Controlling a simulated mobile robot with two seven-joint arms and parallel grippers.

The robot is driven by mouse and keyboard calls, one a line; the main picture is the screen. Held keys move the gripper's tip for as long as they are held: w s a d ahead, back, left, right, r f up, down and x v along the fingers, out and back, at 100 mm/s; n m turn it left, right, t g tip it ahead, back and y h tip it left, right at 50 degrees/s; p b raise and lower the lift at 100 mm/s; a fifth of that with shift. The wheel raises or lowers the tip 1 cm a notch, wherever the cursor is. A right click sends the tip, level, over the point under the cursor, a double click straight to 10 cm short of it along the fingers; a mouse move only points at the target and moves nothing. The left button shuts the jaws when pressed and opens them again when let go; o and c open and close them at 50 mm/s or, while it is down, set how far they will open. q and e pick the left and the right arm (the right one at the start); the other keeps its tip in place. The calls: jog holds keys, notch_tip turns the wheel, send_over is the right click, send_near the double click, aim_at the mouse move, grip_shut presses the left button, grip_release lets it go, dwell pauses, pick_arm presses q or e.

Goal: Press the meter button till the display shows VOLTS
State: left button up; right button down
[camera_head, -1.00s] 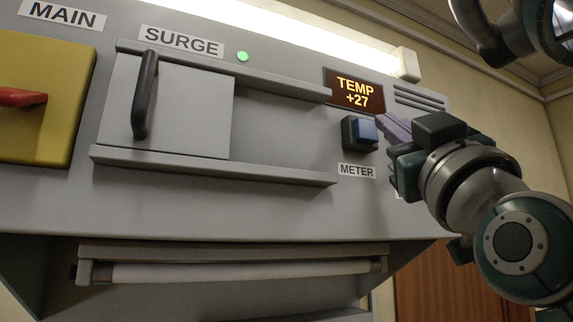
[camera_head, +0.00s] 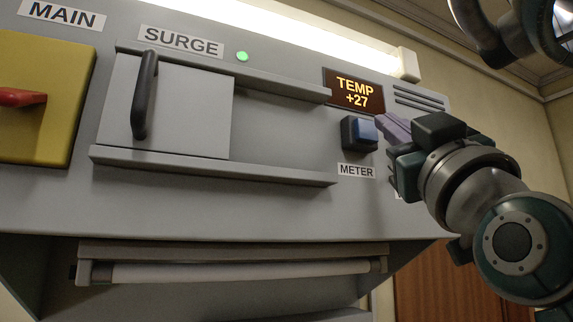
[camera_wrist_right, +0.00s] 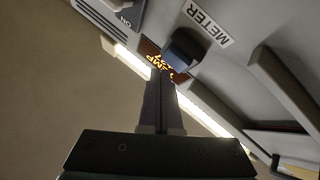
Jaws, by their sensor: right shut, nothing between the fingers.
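The display (camera_head: 354,91) on the grey console reads TEMP +27 in amber letters. It also shows in the right wrist view (camera_wrist_right: 152,62), partly behind the fingers. The blue meter button (camera_head: 367,131) sits in a dark housing below the display, above the METER label (camera_head: 356,170). The button's housing shows in the right wrist view too (camera_wrist_right: 184,48). My right gripper (camera_head: 381,122) is shut and empty, its fingertips close to the right side of the button. I cannot tell whether they touch it.
A sliding cover (camera_head: 185,110) with a black handle stands left of the button under the SURGE label (camera_head: 181,41). A green lamp (camera_head: 242,57) is lit. A yellow panel with a red lever (camera_head: 22,97) is at far left. A paper roll (camera_head: 240,271) hangs below.

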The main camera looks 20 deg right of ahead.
jog(key=shift+w, duration=0.4)
jog(key=shift+w, duration=0.4)
dwell(0.8)
jog(key=shift+s, duration=0.8)
jog(key=shift+s+d+p, duration=0.2)
jog(key=shift+s+p, duration=0.15)
jog(key=shift+s, duration=2.15)
jog(key=shift+f, duration=0.1)
